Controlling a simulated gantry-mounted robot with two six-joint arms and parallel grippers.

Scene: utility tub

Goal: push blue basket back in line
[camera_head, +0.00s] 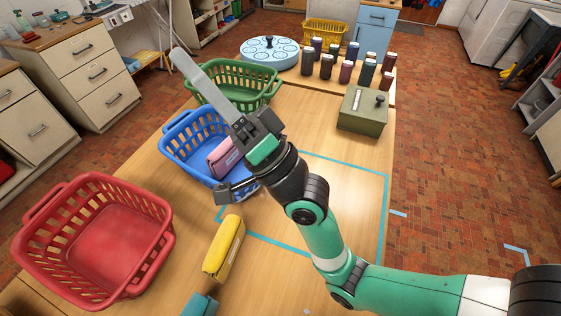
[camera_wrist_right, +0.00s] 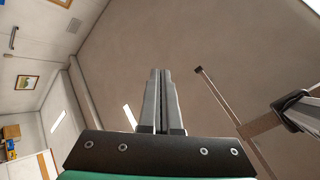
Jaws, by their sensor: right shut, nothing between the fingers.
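The blue basket (camera_head: 175,136) stands on the wooden table between the red basket (camera_head: 62,253) and the green basket (camera_head: 205,72). It sits somewhat right of a line through those two, towards the blue tape. A mauve pouch (camera_head: 222,158) lies in it. My right gripper (camera_head: 178,54) is shut and empty, its long fingers pointing up and left over the blue and green baskets. Its body hides the blue basket's right side, and I cannot tell whether they touch. The right wrist view shows the closed fingers (camera_wrist_right: 160,75) against wall and ceiling. My left gripper is out of view.
A yellow pouch (camera_head: 223,248) lies right of the red basket, with a teal item (camera_head: 200,304) nearer. Blue tape (camera_head: 386,205) outlines an area under my arm. An olive box (camera_head: 362,111), several dark bottles (camera_head: 346,71) and a round pale-blue tray (camera_head: 270,53) stand farther back.

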